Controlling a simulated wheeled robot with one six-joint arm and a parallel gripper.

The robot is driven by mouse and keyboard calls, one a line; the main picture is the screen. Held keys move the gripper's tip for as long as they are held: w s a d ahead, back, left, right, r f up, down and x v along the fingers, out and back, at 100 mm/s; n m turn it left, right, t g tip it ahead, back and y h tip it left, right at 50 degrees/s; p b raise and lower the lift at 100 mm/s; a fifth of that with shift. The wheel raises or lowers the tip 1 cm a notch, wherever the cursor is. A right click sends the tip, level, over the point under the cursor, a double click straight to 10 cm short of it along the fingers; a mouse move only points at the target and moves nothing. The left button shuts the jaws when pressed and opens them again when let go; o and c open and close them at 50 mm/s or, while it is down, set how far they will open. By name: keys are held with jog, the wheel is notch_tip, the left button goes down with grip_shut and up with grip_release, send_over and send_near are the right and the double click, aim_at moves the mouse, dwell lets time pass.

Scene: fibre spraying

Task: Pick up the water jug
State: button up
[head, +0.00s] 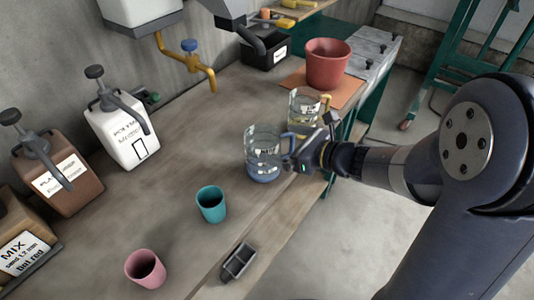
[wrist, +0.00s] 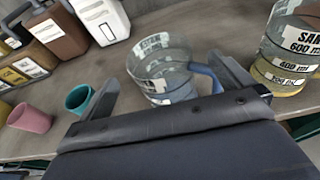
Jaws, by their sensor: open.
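The water jug (head: 263,158) is a clear measuring jug with a blue handle and bluish contents low inside. It stands upright on the bench; its label is hard to read. In the wrist view the jug (wrist: 162,75) appears between my two fingers, with its blue handle (wrist: 205,78) close to the right finger. My gripper (head: 303,155) is open and empty at the handle side of the jug, to its right in the head view. I cannot tell whether a finger touches the handle.
A second jug (head: 304,108) with a yellow handle and a sand label stands close behind. A teal cup (head: 211,204), a pink cup (head: 145,268) and a small dark tray (head: 238,262) are nearer. A red pot (head: 327,63) is at the back. Containers line the wall.

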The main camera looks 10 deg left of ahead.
aim_at(251, 135)
jog(key=shift+x, duration=2.8)
jog(key=shift+s, duration=0.1)
jog(key=shift+c, duration=0.3)
jog(key=c, duration=1.2)
